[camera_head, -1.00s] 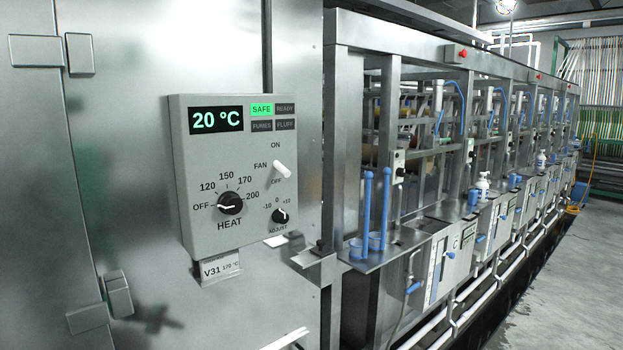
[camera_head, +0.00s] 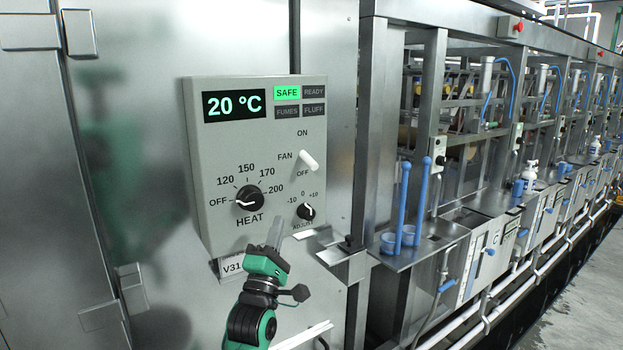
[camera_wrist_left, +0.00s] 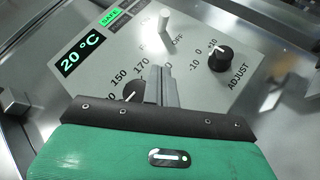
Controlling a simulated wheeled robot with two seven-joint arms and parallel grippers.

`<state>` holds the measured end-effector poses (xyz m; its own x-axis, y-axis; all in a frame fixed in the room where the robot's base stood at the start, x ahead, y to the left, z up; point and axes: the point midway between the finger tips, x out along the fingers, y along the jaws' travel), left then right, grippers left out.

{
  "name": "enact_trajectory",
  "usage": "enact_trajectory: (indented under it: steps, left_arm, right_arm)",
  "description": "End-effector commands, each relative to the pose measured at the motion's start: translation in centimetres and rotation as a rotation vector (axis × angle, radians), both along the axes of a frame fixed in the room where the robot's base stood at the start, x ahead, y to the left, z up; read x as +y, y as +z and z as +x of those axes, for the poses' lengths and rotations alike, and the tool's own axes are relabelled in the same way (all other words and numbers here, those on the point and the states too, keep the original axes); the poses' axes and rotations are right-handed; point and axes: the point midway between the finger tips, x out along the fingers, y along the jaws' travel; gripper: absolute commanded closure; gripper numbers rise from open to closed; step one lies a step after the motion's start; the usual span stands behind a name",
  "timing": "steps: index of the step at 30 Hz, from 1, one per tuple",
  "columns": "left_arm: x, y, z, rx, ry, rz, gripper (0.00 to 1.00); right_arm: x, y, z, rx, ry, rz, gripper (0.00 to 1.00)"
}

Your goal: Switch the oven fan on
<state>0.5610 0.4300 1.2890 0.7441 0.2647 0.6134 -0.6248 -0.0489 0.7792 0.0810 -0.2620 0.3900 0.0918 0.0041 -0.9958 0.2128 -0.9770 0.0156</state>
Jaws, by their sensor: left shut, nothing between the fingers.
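The oven control panel (camera_head: 230,150) is a grey box on the steel oven wall. Its white fan switch (camera_head: 309,161) sits between the ON and OFF labels, with its tip tilted down towards OFF. The switch also shows in the left wrist view (camera_wrist_left: 164,22), beyond the fingertips. My left gripper (camera_head: 276,226) is shut and empty, in front of the panel's lower edge, below and left of the switch. Its fingers (camera_wrist_left: 161,70) point at the panel and cover part of the heat knob in the wrist view. My right gripper is out of view.
The heat knob (camera_head: 249,198) points to OFF, and the adjust knob (camera_head: 306,211) lies below the switch. The display (camera_head: 234,105) reads 20 °C and SAFE (camera_head: 287,93) is lit green. A steel shelf (camera_head: 420,250) with blue-handled tools stands right of the panel.

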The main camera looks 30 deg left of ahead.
Motion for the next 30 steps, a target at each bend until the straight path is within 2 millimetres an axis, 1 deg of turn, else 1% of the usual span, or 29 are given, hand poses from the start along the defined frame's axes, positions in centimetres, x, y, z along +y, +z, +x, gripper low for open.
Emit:
enact_trajectory:
  steps: [5,10,14,23,27,30]
  left_arm:
    - [0.0,0.0,0.1,0.001,0.0,0.001,1.0]
    - [0.3,0.9,0.9,0.002,0.001,0.003,1.0]
    - [0.9,2.5,2.6,0.002,0.002,0.002,1.0]
    - [2.6,6.6,7.5,0.003,0.001,0.003,1.0]
    - [1.7,7.5,9.0,0.003,0.0,-0.001,1.0]
    - [1.2,7.9,9.6,0.003,0.001,0.001,1.0]
  right_arm:
    - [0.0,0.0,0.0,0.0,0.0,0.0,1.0]
    - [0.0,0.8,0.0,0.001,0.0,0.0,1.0]
    - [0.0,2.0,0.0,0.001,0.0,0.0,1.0]
    - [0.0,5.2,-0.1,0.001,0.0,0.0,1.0]
    - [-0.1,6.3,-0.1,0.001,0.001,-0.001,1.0]
    - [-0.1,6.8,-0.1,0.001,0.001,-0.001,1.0]
